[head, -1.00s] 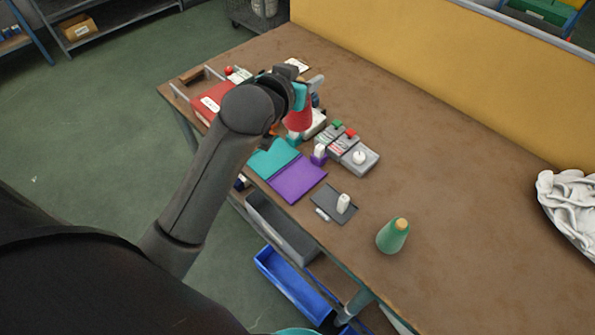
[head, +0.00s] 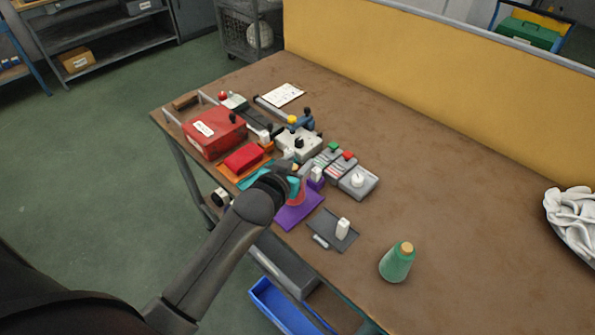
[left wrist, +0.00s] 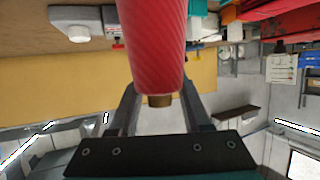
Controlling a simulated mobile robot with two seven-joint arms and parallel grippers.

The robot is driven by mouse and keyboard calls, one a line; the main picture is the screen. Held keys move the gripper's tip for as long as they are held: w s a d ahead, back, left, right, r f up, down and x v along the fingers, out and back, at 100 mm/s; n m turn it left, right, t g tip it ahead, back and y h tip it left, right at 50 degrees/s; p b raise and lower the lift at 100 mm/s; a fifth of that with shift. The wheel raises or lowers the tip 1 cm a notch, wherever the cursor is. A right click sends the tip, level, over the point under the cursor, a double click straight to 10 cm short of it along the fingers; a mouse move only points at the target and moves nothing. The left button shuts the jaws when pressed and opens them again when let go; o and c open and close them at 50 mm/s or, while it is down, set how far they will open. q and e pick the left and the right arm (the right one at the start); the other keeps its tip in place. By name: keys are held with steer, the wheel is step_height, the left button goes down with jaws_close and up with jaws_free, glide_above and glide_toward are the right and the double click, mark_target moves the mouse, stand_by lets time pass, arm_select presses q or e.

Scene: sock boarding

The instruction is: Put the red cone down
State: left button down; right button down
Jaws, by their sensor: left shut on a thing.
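The red cone (left wrist: 155,45) fills the upper middle of the left wrist view, its brown tip (left wrist: 160,100) between my fingers. My left gripper (left wrist: 158,105) is shut on the cone near its tip. In the head view the same gripper (head: 294,188) is over the purple mat (head: 292,217), near the table's front edge. There the cone is mostly hidden by the gripper, with only a small reddish part (head: 299,193) showing. I cannot tell whether the cone's base touches the mat. My right gripper is not in view.
A teal mat (head: 250,181) and an orange mat with a red block (head: 243,158) lie to the left. A dark tray with a white piece (head: 343,229) and a green cone (head: 397,263) stand to the right. Grey button boxes (head: 359,183) are behind.

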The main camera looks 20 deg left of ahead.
arm_select(q)
steer(key=shift+f, duration=1.05)
steer(key=shift+f, duration=0.1)
steer(key=shift+c, duration=1.8)
jaws_free()
steer(key=p+v, duration=0.2)
steer(key=v, duration=1)
